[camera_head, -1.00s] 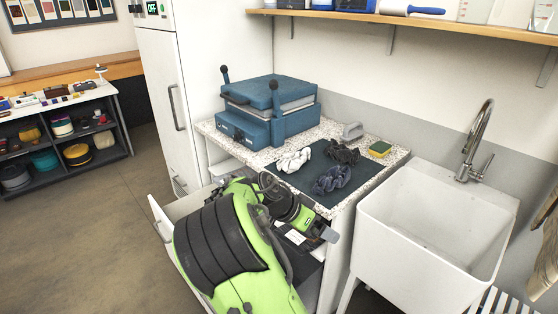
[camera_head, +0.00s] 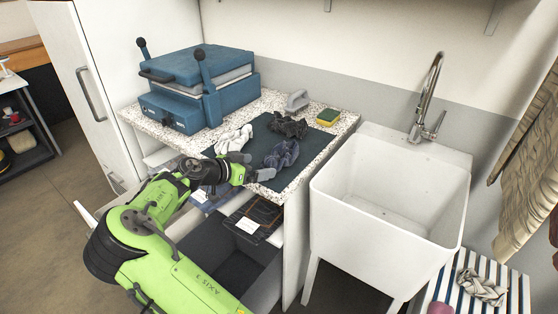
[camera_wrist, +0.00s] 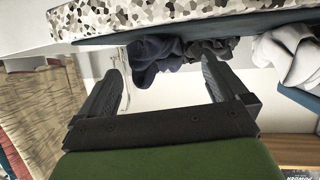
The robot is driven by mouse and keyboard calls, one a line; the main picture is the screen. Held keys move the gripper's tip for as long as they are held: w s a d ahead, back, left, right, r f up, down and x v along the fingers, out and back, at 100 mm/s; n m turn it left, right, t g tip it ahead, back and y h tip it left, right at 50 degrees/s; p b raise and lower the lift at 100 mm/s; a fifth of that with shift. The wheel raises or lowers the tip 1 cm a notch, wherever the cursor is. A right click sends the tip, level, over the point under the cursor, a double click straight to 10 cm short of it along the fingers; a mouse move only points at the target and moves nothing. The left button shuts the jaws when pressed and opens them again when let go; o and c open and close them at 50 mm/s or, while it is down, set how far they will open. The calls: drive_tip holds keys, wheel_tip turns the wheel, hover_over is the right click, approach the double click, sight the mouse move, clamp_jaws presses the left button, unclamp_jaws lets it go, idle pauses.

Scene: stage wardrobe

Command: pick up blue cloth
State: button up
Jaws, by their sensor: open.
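The blue cloth (camera_head: 281,154) is a crumpled dark blue-grey bundle on the dark mat (camera_head: 262,131), near the counter's front edge. My gripper (camera_head: 252,166) is open and empty, just in front of the blue cloth and to its left. In the wrist view, which looks upside down, the blue cloth (camera_wrist: 152,60) shows between and beyond the two fingers of my gripper (camera_wrist: 160,78). I cannot tell whether a finger touches it. A white cloth (camera_head: 234,139) lies left of it and a black cloth (camera_head: 288,125) lies behind it.
A blue heat press (camera_head: 195,85) stands at the back left of the speckled counter (camera_head: 325,146). A sponge (camera_head: 328,117) and a grey handle-like object (camera_head: 297,100) sit behind the mat. A white sink (camera_head: 390,190) adjoins on the right. An open drawer (camera_head: 215,255) lies below my arm.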

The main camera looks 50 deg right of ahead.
sight(262, 164)
drive_tip(key=b+x, duration=0.1)
drive_tip(key=x, duration=0.4)
drive_tip(key=shift+c, duration=0.3)
drive_tip(key=c, duration=0.8)
